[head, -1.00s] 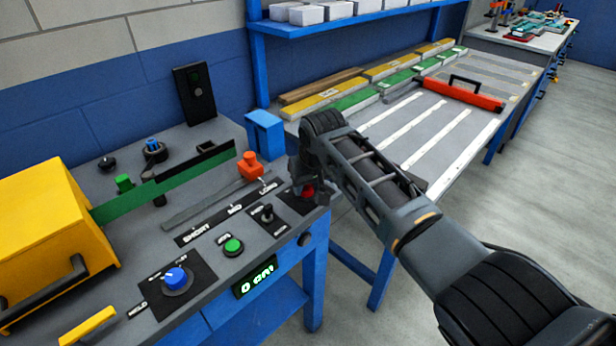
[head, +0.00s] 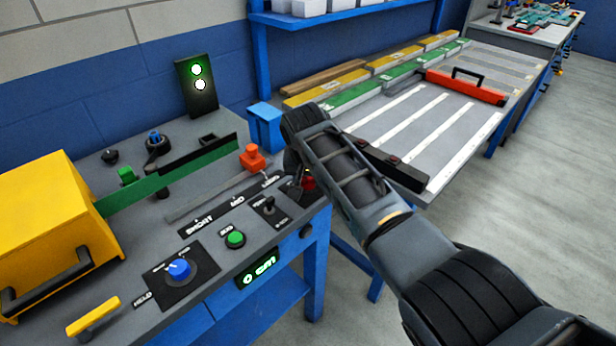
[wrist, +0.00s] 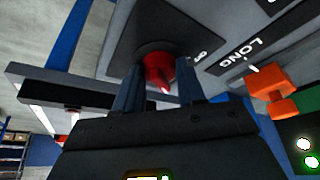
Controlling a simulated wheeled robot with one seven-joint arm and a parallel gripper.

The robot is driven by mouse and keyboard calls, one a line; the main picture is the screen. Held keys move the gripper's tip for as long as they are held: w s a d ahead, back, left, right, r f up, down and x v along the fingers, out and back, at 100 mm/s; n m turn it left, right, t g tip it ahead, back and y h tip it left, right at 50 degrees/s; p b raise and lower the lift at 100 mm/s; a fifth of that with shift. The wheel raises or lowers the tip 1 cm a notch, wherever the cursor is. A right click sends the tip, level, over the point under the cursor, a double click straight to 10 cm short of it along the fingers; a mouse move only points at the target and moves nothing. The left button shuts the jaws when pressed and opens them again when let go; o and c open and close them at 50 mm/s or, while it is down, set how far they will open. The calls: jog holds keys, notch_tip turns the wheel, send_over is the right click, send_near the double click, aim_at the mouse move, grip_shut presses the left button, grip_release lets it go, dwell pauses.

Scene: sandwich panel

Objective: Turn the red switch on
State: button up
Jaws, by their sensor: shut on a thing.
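The red switch (head: 309,183) is a round red knob on a black plate at the right end of the grey panel (head: 215,262). In the wrist view the red switch (wrist: 158,72) sits between the two fingers of my gripper (wrist: 157,88), which is shut on it. In the head view my gripper (head: 298,178) is partly hidden by my arm. The knob's plate is largely hidden there. The display (head: 257,268) is lit green.
An orange slider (head: 252,158), a black toggle (head: 268,207) and a green button (head: 235,239) are near the red switch. A blue knob (head: 179,268) and a yellow machine (head: 45,230) are to the left. A bench with strips (head: 440,130) stands to the right.

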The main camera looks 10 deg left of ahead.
jog(key=o, duration=1)
jog(key=v, duration=0.7)
jog(key=shift+s+r, duration=0.1)
jog(key=shift+r, duration=0.3)
